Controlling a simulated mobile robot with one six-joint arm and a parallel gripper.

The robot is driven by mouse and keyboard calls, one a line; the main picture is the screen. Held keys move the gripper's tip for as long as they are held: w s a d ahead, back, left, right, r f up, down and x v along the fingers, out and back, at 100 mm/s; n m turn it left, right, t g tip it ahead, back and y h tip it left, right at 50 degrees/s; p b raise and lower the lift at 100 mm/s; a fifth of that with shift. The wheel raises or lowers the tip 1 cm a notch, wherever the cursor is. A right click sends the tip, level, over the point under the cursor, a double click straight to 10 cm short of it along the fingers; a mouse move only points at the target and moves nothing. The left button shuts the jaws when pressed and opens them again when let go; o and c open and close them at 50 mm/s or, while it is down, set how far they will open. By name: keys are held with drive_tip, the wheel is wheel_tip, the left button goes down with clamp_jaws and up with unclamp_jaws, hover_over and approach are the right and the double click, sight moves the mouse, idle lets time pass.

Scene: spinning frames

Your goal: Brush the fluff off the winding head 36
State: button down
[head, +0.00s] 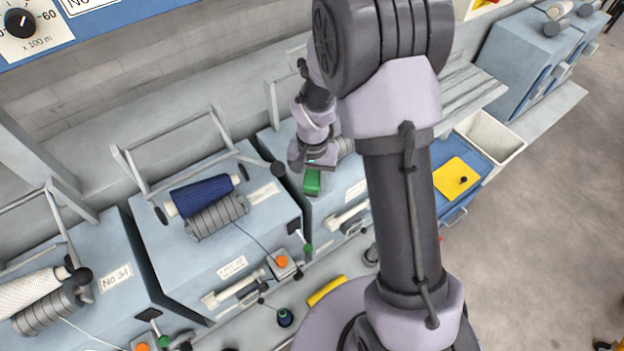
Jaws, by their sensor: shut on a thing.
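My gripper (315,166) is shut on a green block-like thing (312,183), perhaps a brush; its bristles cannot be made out. It is over the winding head (322,212) to the right of the one with the blue package. This head's number plate cannot be read, and my arm hides much of its right side. A grey grooved drum (346,147) shows just right of my gripper. Whether the green thing touches the head or drum cannot be told, and no fluff can be made out.
Left of it stands a head with a blue yarn package (202,195), then one marked No 34 (116,277) with a white package (28,290). A yellow bar (326,291) and a dark cone (285,317) are in front.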

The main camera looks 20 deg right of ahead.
sight(312, 174)
wheel_tip(312, 174, up, 3)
drive_tip(key=shift+r+p, duration=0.1)
drive_tip(key=shift+p, duration=0.45)
drive_tip(key=shift+w+r+p, duration=0.15)
drive_tip(key=shift+r+p, duration=0.4)
drive_tip(key=shift+r, duration=0.15)
drive_tip(key=shift+r+p, duration=1.25)
drive_tip(key=shift+r, duration=0.6)
drive_tip(key=shift+f, duration=0.1)
